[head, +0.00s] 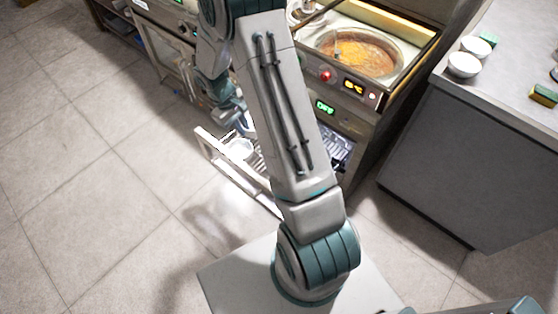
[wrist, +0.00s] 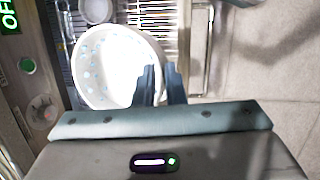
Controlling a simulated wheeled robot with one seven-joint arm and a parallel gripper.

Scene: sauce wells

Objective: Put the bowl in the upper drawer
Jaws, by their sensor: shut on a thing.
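In the wrist view a white bowl (wrist: 108,62) with pale blue dots lies by my gripper (wrist: 160,72), whose dark fingers are shut on its right rim. The bowl is over an open drawer with a wire rack (wrist: 154,14); I cannot tell whether it touches the rack. In the head view the open drawer (head: 209,147) sticks out from the cabinet, with a white bowl (head: 240,148) over or in it. My arm hides part of the drawer, and my gripper is mostly hidden there.
A small white round thing (wrist: 97,10) is beyond the bowl at the drawer. A sauce well (head: 365,52) is in the cabinet top. Two white bowls (head: 463,65) and sponges (head: 543,95) stand on the right counter. The floor at left is clear.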

